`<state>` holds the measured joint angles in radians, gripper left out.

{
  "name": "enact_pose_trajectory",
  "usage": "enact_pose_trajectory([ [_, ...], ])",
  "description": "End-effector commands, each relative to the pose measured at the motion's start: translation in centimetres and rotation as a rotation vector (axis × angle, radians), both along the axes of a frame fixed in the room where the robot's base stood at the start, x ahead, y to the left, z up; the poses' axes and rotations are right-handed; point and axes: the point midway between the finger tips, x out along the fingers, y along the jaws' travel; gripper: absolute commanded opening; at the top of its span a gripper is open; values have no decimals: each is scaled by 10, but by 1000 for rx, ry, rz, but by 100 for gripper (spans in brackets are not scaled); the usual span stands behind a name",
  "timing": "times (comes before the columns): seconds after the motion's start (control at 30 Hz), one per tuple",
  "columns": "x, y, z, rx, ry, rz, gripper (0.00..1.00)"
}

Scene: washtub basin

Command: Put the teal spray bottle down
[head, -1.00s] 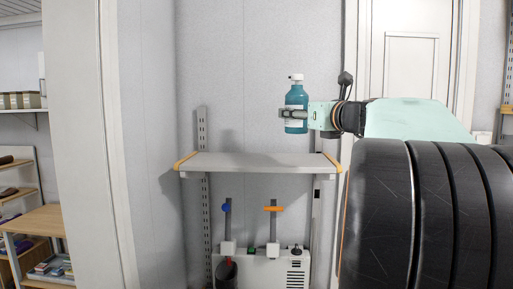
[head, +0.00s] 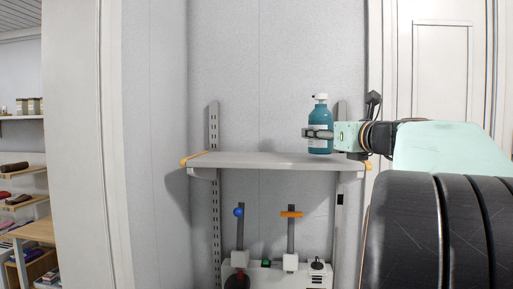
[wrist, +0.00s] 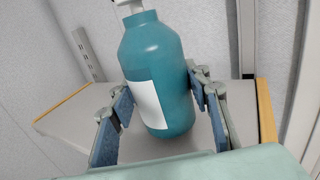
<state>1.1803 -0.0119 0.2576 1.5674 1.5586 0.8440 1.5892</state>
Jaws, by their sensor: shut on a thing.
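The teal spray bottle (head: 320,118) has a white top and a white label, and it is upright at the right end of the grey wall shelf (head: 250,160). My gripper (head: 318,133) is shut on its middle from the right. In the wrist view the bottle (wrist: 165,60) stands between the two blue-padded fingers (wrist: 160,100), with the shelf behind and below it. The bottle's base is at about the level of the shelf top. I cannot tell whether it touches the shelf.
The shelf top is bare left of the bottle, with orange end edges (head: 193,160). Below it stands a white unit (head: 290,272) with a blue-knobbed lever (head: 239,212) and an orange-handled lever (head: 291,214). Side shelves (head: 22,185) hold goods at the far left.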

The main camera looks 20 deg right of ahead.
Motion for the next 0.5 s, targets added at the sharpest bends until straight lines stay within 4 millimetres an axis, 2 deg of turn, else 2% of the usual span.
enact_pose_trajectory([
  [0.03, -4, 1, -9, -4, -4, -2, 9],
  [0.13, -7, 4, -15, -3, -4, -1, 9],
  [0.5, -8, 4, -15, -2, -3, 0, 9],
])
